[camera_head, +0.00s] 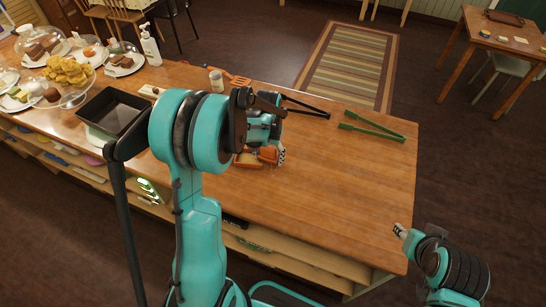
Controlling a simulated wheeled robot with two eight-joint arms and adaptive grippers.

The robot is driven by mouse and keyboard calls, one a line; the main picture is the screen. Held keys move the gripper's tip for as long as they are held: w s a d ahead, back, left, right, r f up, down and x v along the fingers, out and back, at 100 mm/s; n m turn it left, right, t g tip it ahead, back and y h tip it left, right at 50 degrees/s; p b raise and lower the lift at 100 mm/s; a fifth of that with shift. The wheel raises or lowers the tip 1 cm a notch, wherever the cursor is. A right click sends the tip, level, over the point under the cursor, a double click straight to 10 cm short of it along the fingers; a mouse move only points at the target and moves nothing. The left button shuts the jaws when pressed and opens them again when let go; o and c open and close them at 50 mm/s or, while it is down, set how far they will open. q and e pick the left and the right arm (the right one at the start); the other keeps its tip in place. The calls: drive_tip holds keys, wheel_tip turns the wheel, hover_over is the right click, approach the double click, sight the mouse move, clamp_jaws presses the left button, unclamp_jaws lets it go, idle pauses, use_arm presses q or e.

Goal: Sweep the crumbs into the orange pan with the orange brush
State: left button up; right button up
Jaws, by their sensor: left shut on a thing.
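My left gripper (268,154) is low over the middle of the wooden counter, mostly behind its own teal arm. It is shut on an orange tool (247,160), which I take to be the orange brush; only a small part shows. I cannot make out the pan separately from this orange patch, and no crumbs can be told at this size. My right gripper (400,231) is at the counter's right edge, apart from the orange tool. Its finger opening is too small to read.
Green tongs (372,130) and dark tongs (308,107) lie on the counter (340,190). An orange slotted turner (237,79) and a small jar (216,80) are behind my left arm. A black tray (112,112), cake stands and a pump bottle (150,45) fill the left. The right front is clear.

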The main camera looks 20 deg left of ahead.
use_arm(q)
drive_tip(key=shift+f, duration=0.2)
idle(0.5)
drive_tip(key=shift+f+b, duration=0.35)
drive_tip(key=shift+b, duration=0.15)
drive_tip(key=shift+d+r, duration=0.15)
drive_tip(key=shift+d, duration=1)
drive_tip(key=shift+a, duration=1.15)
drive_tip(key=shift+d, duration=1.2)
drive_tip(key=shift+a+f+b, duration=0.2)
drive_tip(key=shift+a+b, duration=0.3)
drive_tip(key=shift+a, duration=0.7)
drive_tip(key=shift+w+d, duration=0.1)
drive_tip(key=shift+d, duration=1.1)
drive_tip(key=shift+a, duration=1.2)
